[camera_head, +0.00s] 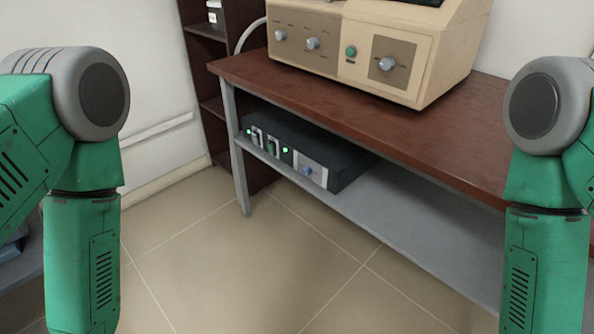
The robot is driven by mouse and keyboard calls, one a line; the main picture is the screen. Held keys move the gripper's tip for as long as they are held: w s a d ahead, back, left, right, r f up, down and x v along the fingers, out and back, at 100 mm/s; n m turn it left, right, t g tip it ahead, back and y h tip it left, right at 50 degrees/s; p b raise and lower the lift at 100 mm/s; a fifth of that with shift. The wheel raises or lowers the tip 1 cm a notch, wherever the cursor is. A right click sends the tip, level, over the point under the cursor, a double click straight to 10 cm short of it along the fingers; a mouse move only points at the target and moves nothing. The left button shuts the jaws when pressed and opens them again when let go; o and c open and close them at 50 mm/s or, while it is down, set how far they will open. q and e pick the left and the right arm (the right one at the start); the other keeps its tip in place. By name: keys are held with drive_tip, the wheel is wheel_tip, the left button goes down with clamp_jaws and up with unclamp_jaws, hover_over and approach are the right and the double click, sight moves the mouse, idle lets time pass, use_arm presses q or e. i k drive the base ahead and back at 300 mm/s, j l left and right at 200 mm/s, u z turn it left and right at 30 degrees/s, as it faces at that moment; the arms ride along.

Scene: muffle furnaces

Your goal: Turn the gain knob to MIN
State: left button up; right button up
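A beige instrument (350,45) stands on the brown table and carries several silver knobs on its front. Two smaller knobs sit at its left, one of them a silver knob (312,43). A larger silver knob (387,63) sits on a brown panel at its right, beside a green button (351,51). The labels are too small to read, so I cannot tell which is the gain knob. A dark box (310,150) on the lower shelf has a blue knob (307,171) and green lights. Both my arms hang down at the sides; neither gripper is in view.
The brown table (440,140) has a bare front strip and an edge facing me. Below it is a grey shelf (420,220). A dark shelving unit (207,60) stands behind at the left. The tiled floor (270,270) in front is clear.

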sight(306, 171)
drive_tip(key=i+j+z, duration=0.15)
drive_tip(key=z, duration=0.25)
drive_tip(key=i+j+z, duration=0.15)
drive_tip(key=z, duration=0.3)
drive_tip(key=i+j+z, duration=0.1)
drive_tip(key=j+z, duration=0.3)
